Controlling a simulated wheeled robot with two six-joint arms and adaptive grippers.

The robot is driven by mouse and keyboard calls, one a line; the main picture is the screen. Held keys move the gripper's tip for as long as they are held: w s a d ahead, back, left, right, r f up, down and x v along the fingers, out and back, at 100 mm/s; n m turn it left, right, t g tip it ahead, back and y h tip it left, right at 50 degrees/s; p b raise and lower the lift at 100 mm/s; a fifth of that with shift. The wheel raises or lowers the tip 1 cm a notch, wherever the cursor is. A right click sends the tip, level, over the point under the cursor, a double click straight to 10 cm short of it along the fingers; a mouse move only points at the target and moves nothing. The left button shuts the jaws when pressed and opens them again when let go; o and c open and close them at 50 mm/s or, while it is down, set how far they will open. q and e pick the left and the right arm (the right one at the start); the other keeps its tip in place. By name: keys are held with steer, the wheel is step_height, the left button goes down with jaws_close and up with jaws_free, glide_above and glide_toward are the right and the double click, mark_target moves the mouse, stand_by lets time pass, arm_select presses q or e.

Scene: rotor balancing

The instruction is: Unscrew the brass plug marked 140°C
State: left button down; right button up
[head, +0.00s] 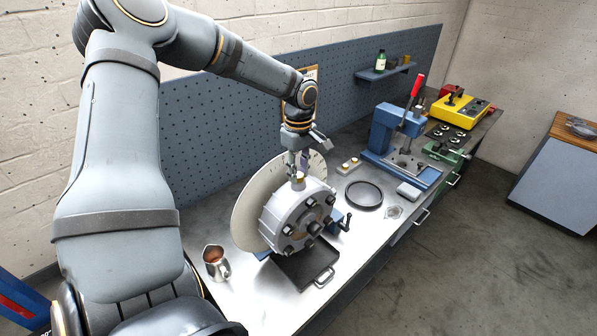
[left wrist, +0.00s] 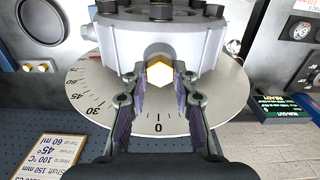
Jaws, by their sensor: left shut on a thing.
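The grey round rotor housing (head: 277,212) stands on the bench in front of a pale dial disc (head: 250,200). The disc's degree marks show in the left wrist view (left wrist: 225,95). A brass hexagonal plug (head: 299,177) sits in the top of the housing rim; in the left wrist view the plug (left wrist: 160,70) lies in a notch of the housing. No 140°C mark is readable on it. My left gripper (head: 298,170) points down from above, its fingertips on either side of the plug, shut on it. My right gripper is not in view.
A metal jug (head: 215,262) stands front left. A black tray (head: 297,272) lies under the housing. A pegboard (head: 215,130) runs behind the bench.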

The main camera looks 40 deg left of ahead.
arm_select(q)
steer(key=n, duration=0.4)
steer(key=shift+n, duration=1.1)
